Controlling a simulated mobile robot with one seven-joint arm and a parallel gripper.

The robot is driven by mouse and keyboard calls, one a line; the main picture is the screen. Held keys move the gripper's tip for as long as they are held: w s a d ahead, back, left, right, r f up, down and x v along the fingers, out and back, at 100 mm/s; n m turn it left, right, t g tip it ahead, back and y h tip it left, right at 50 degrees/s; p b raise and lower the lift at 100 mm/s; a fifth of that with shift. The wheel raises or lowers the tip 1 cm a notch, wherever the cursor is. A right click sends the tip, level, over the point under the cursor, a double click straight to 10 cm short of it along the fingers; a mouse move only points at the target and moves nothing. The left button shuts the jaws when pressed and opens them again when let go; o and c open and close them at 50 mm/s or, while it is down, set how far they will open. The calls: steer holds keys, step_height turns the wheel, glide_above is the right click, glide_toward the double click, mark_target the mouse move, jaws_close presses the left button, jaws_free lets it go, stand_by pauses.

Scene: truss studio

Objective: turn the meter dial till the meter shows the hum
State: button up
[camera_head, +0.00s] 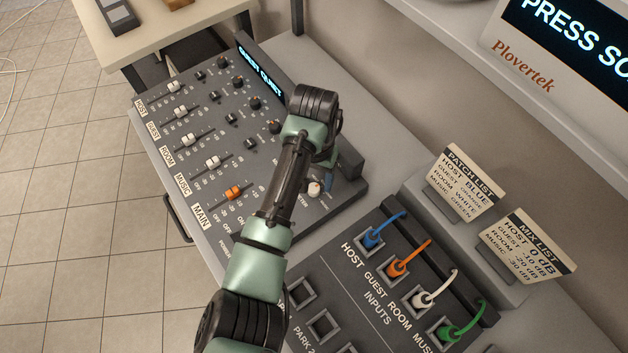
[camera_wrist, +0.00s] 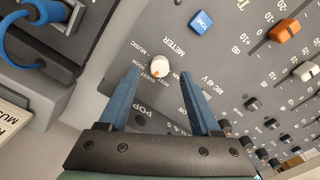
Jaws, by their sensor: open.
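The meter dial (camera_wrist: 160,65) is a small white knob on the dark mixer panel, beside the METER label. An orange mark shows at its lower edge in the wrist view, near the small source labels. The dial also shows in the head view (camera_head: 314,188). My gripper (camera_wrist: 159,74) is open, with its blue fingers on either side of the dial and visible gaps to it. In the head view my arm hides most of the gripper. The meter display (camera_head: 261,72) at the mixer's back edge shows blue text that seems to read "GUEST QUIET".
A blue TONE button (camera_wrist: 201,21) sits near the dial. Several faders, including an orange one (camera_head: 233,193), and rows of knobs cover the mixer. The patch panel (camera_head: 340,285) holds blue, orange, white and green plugs. Two list cards (camera_head: 468,184) stand behind it.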

mark_target(314, 188)
steer(key=shift+f, duration=1.55)
jaws_close()
